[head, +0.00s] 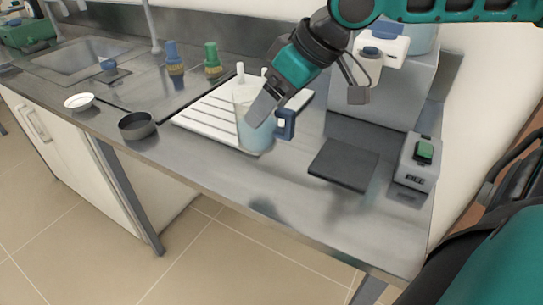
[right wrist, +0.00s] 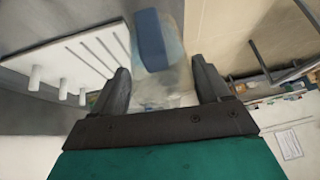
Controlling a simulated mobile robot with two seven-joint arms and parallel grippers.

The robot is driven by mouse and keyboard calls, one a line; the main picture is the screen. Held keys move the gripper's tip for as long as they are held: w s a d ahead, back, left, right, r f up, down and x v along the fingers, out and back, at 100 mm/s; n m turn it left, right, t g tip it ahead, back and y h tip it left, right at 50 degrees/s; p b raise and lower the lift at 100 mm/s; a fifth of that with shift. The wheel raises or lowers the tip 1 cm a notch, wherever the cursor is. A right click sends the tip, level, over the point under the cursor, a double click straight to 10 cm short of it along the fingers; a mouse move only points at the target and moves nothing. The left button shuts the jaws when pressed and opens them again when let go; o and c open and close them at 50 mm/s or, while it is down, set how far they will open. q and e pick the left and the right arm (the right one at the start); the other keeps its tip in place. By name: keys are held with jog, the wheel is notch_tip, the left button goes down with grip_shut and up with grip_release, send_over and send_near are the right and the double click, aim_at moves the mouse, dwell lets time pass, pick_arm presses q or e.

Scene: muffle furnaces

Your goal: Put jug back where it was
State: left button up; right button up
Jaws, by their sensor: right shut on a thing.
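The jug (head: 252,132) is clear with a bluish tint and has a blue handle (head: 286,124) on its right side. It is upright at the front right edge of the white ribbed drying rack (head: 200,122); I cannot tell whether it touches the rack or counter. My right gripper (head: 262,108) reaches down from the upper right and is shut on the jug. In the right wrist view the jug (right wrist: 163,88) is between the two fingers, with its blue handle (right wrist: 150,40) beyond them. My left gripper is not in view.
A dark flat plate (head: 343,164) lies right of the jug, before a large grey machine (head: 385,92). The front counter strip is clear.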

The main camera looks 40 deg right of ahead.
aim_at(275, 145)
notch_tip(275, 145, down, 4)
jog(key=shift+r+b, duration=0.1)
jog(key=shift+b, duration=0.35)
jog(key=shift+f, duration=0.6)
notch_tip(275, 145, down, 3)
jog(key=shift+f+b, duration=0.2)
jog(key=shift+b, duration=0.7)
jog(key=shift+f, duration=0.4)
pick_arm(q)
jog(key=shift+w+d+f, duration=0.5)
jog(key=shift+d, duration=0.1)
pick_arm(e)
jog(key=shift+r, duration=0.1)
jog(key=o, duration=1.1)
jog(key=shift+f, duration=0.2)
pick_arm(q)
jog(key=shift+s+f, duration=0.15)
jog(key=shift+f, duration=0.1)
pick_arm(e)
jog(key=o, duration=0.4)
